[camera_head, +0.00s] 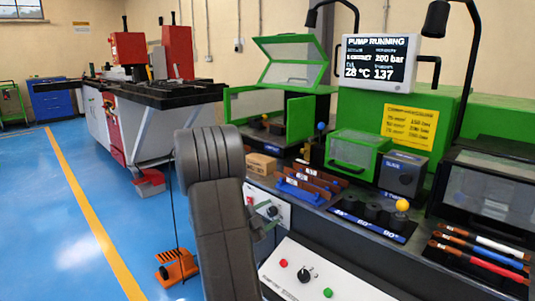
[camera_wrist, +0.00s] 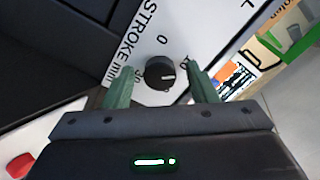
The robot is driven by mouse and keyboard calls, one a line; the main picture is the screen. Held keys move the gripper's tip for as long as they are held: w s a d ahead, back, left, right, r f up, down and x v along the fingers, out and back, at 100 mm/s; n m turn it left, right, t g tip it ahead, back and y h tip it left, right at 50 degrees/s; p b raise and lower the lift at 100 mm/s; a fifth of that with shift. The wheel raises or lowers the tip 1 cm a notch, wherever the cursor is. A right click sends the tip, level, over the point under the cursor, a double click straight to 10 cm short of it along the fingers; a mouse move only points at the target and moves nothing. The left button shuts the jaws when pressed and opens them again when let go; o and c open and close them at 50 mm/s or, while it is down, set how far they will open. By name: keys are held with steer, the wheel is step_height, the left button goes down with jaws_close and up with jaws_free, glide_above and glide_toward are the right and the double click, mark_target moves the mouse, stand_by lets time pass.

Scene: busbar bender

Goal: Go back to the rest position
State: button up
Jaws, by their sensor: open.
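My gripper (camera_wrist: 160,76) is open in the wrist view, with one green finger on each side of a round black knob (camera_wrist: 160,72). Gaps show between the knob and both fingers; the depth between them is hard to judge. The knob sits on a white panel marked "STROKE mm" (camera_wrist: 135,45), with its white pointer mark turned to the right. In the head view my dark arm stands in the foreground and hides most of my gripper. The white panel with a black knob (camera_head: 272,211) shows just right of the arm.
A sloped control panel (camera_head: 335,287) with red and green buttons is below right. The bench carries blue racks, dies and coloured-handled tools (camera_head: 480,250). A screen (camera_head: 378,62) reads "PUMP RUNNING", 200 bar. An orange foot pedal (camera_head: 176,267) lies on the blue floor, open at left.

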steer(key=n+p, duration=0.4)
steer(key=p, duration=0.1)
steer(key=n+p, duration=0.3)
steer(key=shift+r, duration=0.25)
steer(key=n+p, duration=0.4)
steer(key=p, duration=0.2)
steer(key=shift+n, duration=0.3)
steer(key=shift+f+n+p, duration=0.2)
steer(key=shift+n+p, duration=0.85)
steer(key=shift+n, duration=0.05)
